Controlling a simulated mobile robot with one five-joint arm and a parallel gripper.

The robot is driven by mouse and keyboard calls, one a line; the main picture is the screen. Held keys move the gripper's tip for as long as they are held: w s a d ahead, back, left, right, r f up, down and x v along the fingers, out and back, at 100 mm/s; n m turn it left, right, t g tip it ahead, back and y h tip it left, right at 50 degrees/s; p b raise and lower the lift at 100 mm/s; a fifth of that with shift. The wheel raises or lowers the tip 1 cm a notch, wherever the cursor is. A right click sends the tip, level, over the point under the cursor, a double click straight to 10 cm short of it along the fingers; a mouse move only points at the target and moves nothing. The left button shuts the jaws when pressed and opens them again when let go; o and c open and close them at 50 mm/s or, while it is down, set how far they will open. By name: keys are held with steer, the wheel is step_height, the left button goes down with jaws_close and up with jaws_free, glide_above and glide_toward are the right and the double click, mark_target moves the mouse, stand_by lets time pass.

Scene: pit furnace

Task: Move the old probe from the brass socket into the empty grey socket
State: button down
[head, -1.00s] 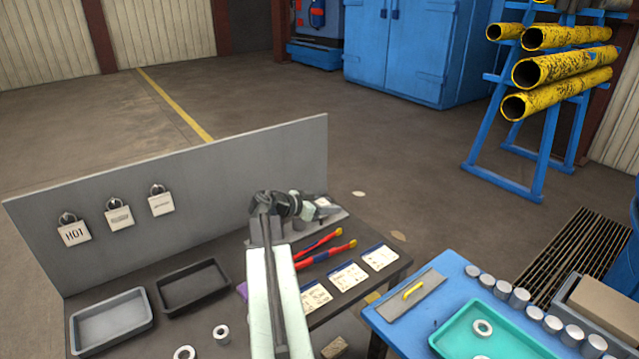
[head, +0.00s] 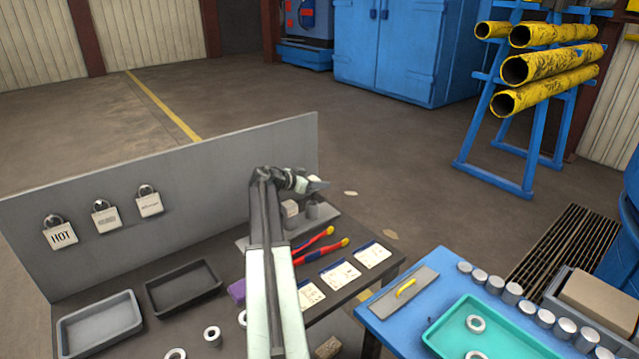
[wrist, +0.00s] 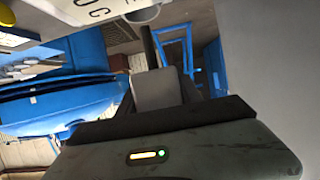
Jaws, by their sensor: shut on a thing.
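My gripper (head: 316,185) is at the end of my raised arm, above the far right corner of the dark bench. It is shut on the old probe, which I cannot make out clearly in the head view. In the wrist view a dark rod (wrist: 149,45) stands up beyond a grey block at the jaws. Below the gripper, a light tannish socket block (head: 290,210) and a grey socket (head: 312,210) stand on a grey base plate (head: 328,222). My arm hides part of the plate, and I cannot tell which socket is the brass one.
A grey upright panel (head: 200,190) with padlocks runs behind the bench. Red and blue pliers (head: 320,247), white cards (head: 340,272) and two trays (head: 182,288) lie on the bench. A blue table (head: 440,268) stands at right. Open floor lies beyond.

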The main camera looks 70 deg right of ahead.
steer(key=shift+f+b, duration=2.3)
steer(key=shift+f, duration=0.25)
steer(key=shift+f+b, duration=0.3)
steer(key=shift+r, duration=0.15)
steer(key=shift+r+p, duration=0.7)
steer(key=shift+p, duration=0.15)
steer(key=shift+f+b, duration=0.85)
steer(key=shift+f, duration=0.05)
steer(key=shift+r, duration=0.15)
steer(key=shift+r+p, duration=0.75)
steer(key=shift+p, duration=0.1)
steer(key=shift+f+b, duration=0.9)
